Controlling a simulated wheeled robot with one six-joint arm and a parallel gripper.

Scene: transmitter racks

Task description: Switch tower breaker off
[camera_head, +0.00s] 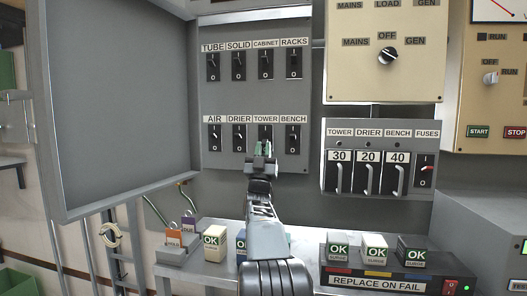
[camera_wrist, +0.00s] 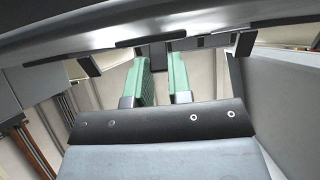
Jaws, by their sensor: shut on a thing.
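The tower breaker (camera_head: 265,130) is a black toggle switch under the TOWER label, in the lower row of the grey breaker panel (camera_head: 222,98). My gripper (camera_head: 264,149) is in front of its lower part, with green-lined fingers. The gripper is shut on the tower breaker's lever, which is mostly hidden behind the fingers, so I cannot tell its position. In the wrist view the green fingers (camera_wrist: 160,82) point at the panel, with a dark piece between their far ends.
The drier breaker (camera_head: 239,137) and bench breaker (camera_head: 293,138) stand close on either side. An open grey panel door (camera_head: 115,100) is at left. A fuse box (camera_head: 380,126) is at right. Several labelled blocks and a REPLACE ON FAIL tray (camera_head: 375,284) are on the shelf below.

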